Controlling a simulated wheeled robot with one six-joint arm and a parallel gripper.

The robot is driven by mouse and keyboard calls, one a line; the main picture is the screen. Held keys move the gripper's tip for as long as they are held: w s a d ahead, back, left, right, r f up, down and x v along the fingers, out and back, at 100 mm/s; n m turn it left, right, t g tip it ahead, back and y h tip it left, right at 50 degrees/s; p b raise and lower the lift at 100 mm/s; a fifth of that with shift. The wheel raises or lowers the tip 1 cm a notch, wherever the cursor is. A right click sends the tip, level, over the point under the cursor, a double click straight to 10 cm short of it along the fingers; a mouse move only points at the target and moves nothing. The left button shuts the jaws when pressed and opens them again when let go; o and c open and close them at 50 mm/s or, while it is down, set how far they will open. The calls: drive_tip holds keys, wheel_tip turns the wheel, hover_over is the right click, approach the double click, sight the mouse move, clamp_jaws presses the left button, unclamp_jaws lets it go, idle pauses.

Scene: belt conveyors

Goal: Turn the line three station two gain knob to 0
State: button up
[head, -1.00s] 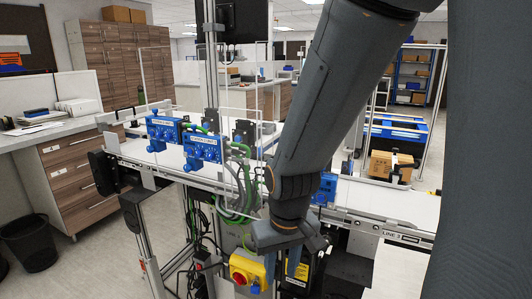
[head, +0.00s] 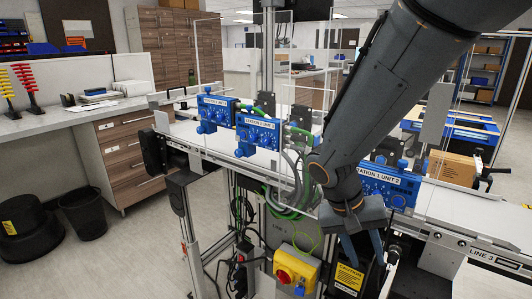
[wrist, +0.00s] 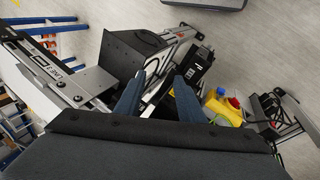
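Two blue control units, the left one (head: 215,110) and the one beside it (head: 258,132), are mounted along the conveyor, with small knobs on their faces. Their labels are too small to read surely. A third blue unit (head: 384,183), labelled STATION 1 UNIT 2, is partly behind my arm. I cannot tell which knob is the gain knob or its setting. My gripper (head: 362,250) hangs low in front of the conveyor, below and right of the two left units, touching no knob. Its fingers (wrist: 158,98) are apart and empty in the wrist view.
The conveyor (head: 455,207) carries a LINE 3 label at right. A yellow box with a red knob (head: 295,272) and green cables are close left of my gripper. Clear guard panels (head: 301,60) rise above the belt. Black bins (head: 83,213) stand on open floor at left.

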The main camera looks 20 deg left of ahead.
drive_tip(key=w+a+t+h+b, duration=0.25)
drive_tip(key=w+a, duration=0.25)
drive_tip(key=a, duration=0.3)
drive_tip(key=m+t+b, duration=0.4)
drive_tip(key=t, duration=0.9)
approach(265, 143)
drive_tip(key=shift+p+x, duration=1.15)
drive_tip(key=shift+x, duration=2.8)
clamp_jaws()
